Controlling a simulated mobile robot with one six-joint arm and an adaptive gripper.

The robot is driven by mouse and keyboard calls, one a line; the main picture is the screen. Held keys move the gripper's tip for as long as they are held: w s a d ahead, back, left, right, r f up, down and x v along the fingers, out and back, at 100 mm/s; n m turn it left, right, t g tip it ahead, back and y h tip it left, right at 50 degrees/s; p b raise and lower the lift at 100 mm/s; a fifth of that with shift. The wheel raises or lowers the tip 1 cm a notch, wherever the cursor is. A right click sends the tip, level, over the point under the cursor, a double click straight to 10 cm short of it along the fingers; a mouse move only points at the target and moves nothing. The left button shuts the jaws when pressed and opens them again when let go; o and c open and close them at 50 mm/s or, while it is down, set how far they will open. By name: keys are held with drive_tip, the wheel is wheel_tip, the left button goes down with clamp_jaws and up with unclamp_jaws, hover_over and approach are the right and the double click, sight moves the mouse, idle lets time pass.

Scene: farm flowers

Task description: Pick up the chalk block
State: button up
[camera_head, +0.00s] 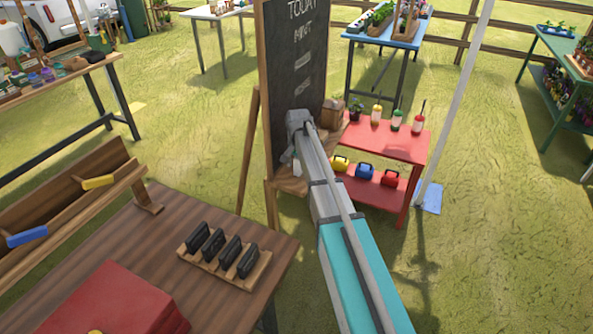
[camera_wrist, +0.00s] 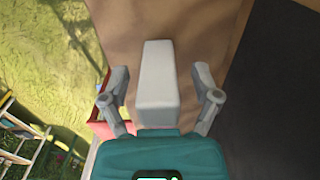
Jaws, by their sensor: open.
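A pale grey-white block (camera_wrist: 158,85), seemingly the chalk block, shows in the wrist view over a brown wooden surface. My gripper (camera_wrist: 161,72) is open, with one finger on each side of the block and a visible gap at both sides. The block's near end meets the teal gripper body in the picture; whether they touch I cannot tell. In the head view my arm reaches to the wooden ledge (camera_head: 288,184) of the chalkboard (camera_head: 292,60), and it hides the block there.
The dark board face (camera_wrist: 285,90) stands close at the right in the wrist view. A red stand (camera_head: 385,143) with bottles and small coloured boxes is right of the ledge. A brown table (camera_head: 220,300) stands at front left.

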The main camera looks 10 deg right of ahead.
drive_tip(key=shift+f, duration=0.1)
idle(0.6)
clamp_jaws()
